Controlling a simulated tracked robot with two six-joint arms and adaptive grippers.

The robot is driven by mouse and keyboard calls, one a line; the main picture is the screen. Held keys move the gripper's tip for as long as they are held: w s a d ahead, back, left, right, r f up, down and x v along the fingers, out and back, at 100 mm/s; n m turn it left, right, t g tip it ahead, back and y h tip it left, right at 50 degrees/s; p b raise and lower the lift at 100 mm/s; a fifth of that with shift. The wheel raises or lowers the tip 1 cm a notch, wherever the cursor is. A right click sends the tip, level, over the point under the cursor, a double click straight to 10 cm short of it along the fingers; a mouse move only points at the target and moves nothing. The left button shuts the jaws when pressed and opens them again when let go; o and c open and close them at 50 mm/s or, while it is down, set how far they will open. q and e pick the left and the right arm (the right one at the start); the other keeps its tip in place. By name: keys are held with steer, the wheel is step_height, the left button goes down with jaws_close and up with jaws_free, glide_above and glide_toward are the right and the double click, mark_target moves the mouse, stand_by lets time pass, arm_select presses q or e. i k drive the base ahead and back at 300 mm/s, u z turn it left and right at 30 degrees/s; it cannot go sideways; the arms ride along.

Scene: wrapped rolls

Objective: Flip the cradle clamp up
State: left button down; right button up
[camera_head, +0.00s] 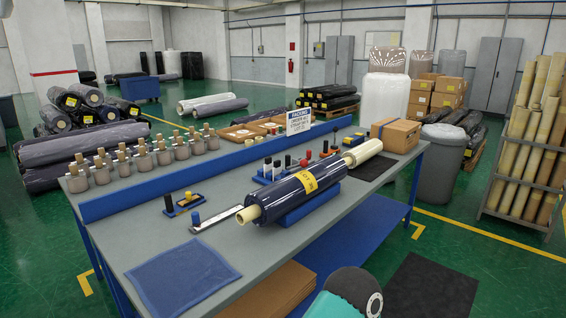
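A dark blue wrapped roll (278,202) with a yellow label band lies in a blue cradle (318,206) on the grey worktable (140,228). Its pale core end sticks out at the left. I cannot make out a separate clamp on the cradle; the roll hides much of it. Neither gripper is in view. Only a rounded dark and teal part of my own body shows at the bottom edge, right of centre.
A ruler-like bar (215,218), a small blue tool holder (182,204) and a blue cloth (180,275) lie left of the roll. A cream roll (362,152), a dark mat (371,167) and a cardboard box (396,134) are at the far right. A low blue divider (180,178) runs behind.

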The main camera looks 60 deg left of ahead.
mark_target(303, 164)
steer(key=u, duration=0.5)
steer(key=i, duration=1.1)
steer(key=u, duration=0.8)
steer(key=k, duration=0.85)
steer(key=u, duration=0.15)
steer(key=i, duration=0.9)
steer(key=z, duration=0.05)
